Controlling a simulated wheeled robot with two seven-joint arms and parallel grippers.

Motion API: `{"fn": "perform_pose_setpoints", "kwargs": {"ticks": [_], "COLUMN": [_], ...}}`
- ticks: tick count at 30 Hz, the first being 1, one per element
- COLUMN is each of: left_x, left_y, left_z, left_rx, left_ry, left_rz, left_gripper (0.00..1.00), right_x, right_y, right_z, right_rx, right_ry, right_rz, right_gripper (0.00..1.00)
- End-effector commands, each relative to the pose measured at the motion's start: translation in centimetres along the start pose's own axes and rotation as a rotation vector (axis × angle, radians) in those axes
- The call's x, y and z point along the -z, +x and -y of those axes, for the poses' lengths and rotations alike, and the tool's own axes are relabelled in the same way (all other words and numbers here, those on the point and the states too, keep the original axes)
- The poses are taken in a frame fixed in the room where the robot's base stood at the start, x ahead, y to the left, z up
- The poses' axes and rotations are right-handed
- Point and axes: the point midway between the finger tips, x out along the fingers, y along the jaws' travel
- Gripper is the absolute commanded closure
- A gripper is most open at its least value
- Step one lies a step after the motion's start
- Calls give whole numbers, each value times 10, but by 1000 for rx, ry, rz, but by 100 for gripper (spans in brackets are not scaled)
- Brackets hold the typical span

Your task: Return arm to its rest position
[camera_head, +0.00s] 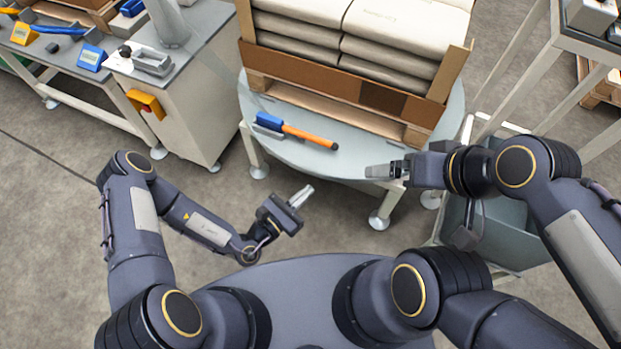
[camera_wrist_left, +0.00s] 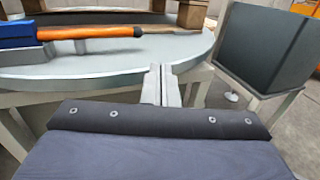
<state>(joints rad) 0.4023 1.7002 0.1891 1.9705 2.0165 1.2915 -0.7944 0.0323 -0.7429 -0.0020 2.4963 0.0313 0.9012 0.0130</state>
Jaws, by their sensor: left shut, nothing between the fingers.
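My left gripper (camera_head: 301,196) is in front of the round grey table, over the floor, shut with nothing between its fingers. Its fingers (camera_wrist_left: 161,88) also show closed together in the left wrist view, pointing toward the table edge. My right gripper (camera_head: 382,171) is at the table's right front edge; its fingers look edge-on, so I cannot tell whether they are open or shut. Both arms are bent in front of my body.
The round table (camera_head: 285,150) bears an orange-handled tool with a blue head (camera_head: 300,131) and a wooden pallet box (camera_head: 300,72) of stacked bags (camera_head: 390,45). A grey bin (camera_wrist_left: 268,48) stands right of the table. A white cabinet (camera_head: 190,105) stands left. Floor at left is clear.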

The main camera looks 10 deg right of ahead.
Motion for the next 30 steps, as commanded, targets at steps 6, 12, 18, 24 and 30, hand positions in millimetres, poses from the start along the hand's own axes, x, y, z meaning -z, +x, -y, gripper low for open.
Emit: {"fn": "perform_pose_setpoints", "kwargs": {"ticks": [6, 12, 18, 24, 30], "left_x": [0, 0, 0, -10, -81], "left_y": [-6, -6, -6, -6, -12], "left_z": [2, 2, 2, -4, -32], "left_rx": [-2, -1, -1, 19, 183], "left_ry": [-1, 0, 0, 28, 221], "left_rz": [0, 0, 0, 20, 132], "left_gripper": [100, 100, 100, 100, 100], "right_x": [0, 0, 0, 0, 0], "right_y": [-1, -1, -1, -1, -1], "right_z": [0, 0, 0, 0, 0], "right_rx": [0, 0, 0, 0, 0], "right_ry": [0, 0, 0, 0, 0], "right_rz": [0, 0, 0, 0, 0], "right_gripper": [2, 2, 2, 2, 2]}}
